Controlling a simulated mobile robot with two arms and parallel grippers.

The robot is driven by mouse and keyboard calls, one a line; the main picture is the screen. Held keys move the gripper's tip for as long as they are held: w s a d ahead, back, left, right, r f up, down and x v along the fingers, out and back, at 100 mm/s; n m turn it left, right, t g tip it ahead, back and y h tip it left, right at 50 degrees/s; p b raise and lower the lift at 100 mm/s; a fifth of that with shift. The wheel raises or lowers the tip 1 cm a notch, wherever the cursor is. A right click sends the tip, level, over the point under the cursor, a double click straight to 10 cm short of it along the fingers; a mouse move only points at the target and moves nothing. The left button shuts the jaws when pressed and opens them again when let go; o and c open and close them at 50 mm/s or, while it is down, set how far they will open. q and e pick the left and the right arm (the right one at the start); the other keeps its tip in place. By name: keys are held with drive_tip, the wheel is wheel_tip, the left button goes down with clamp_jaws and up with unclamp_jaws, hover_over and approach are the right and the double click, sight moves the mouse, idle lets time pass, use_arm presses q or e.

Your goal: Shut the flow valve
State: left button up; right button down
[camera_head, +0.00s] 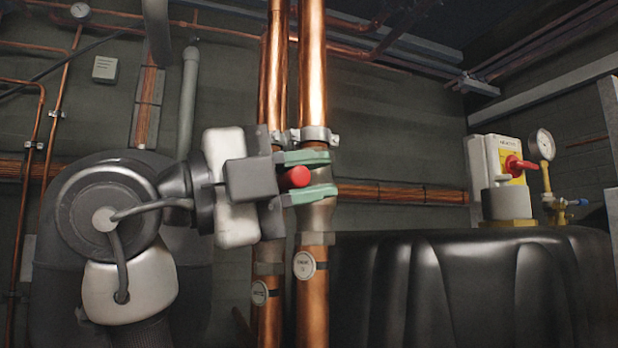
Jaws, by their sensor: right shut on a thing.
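The flow valve (316,216) is a metal body on the front copper pipe (312,70). Its red handle (294,178) shows as a round red end between my fingers; the rest of it is hidden. My right gripper (306,177) has green fingers, one above and one below the red handle, and is shut on it. The gripper's grey and white body is left of the pipe. A round tag (304,264) hangs on the front pipe below the valve; its print is too small to read surely. My left gripper is not in view.
A second copper pipe (269,315) runs close behind, with its own tag (260,293). At right, a black tank (450,290) stands below a yellow and grey switch box with a red knob (520,165) and a gauge (540,144). Pipes line the back wall.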

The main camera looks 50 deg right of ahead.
drive_tip(key=shift+f, duration=0.2)
drive_tip(key=c, duration=1)
unclamp_jaws()
drive_tip(key=shift+r, duration=0.1)
drive_tip(key=shift+c, duration=0.2)
drive_tip(key=shift+a, duration=0.1)
drive_tip(key=b+v, duration=0.2)
drive_tip(key=v, duration=0.8)
drive_tip(key=shift+w+a, duration=0.15)
drive_tip(key=shift+a, duration=0.15)
drive_tip(key=shift+f, duration=0.2)
